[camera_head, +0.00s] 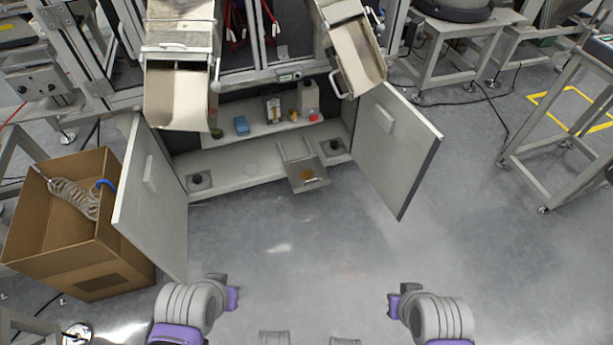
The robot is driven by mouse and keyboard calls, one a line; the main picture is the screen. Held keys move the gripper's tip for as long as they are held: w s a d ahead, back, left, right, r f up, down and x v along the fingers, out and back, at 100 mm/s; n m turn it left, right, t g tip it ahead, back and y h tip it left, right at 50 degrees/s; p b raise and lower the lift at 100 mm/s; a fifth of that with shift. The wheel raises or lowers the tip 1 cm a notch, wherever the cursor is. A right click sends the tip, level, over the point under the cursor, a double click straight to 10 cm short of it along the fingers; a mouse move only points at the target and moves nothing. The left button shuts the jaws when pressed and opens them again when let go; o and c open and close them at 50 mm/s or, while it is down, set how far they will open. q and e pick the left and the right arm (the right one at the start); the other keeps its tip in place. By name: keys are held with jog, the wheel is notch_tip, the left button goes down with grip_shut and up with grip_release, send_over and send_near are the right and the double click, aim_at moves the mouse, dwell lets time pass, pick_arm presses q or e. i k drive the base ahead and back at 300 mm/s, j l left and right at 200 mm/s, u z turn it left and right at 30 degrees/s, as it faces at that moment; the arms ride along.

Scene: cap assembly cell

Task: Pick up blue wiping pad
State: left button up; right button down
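A small blue block (241,125), which looks like the blue wiping pad, lies on the upper shelf inside the open cabinet, left of the shelf's middle. Nothing touches it from my side. Only links of my left and right arms show at the bottom of the view, well short of the cabinet. Neither gripper can be made out.
The left cabinet door (150,195) and right door (392,140) stand open. Several small items share the shelf (265,130). A metal tray (309,183) juts out below. A cardboard box (75,250) stands left. The floor (300,250) ahead is clear.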

aim_at(240, 124)
jog(key=i+l+u, duration=0.1)
jog(key=i, duration=0.45)
jog(key=i+l+u, duration=0.1)
jog(key=i+l, duration=0.25)
jog(key=i, duration=0.15)
jog(key=i+l, duration=0.3)
jog(key=i, duration=0.2)
jog(key=i+u, duration=0.05)
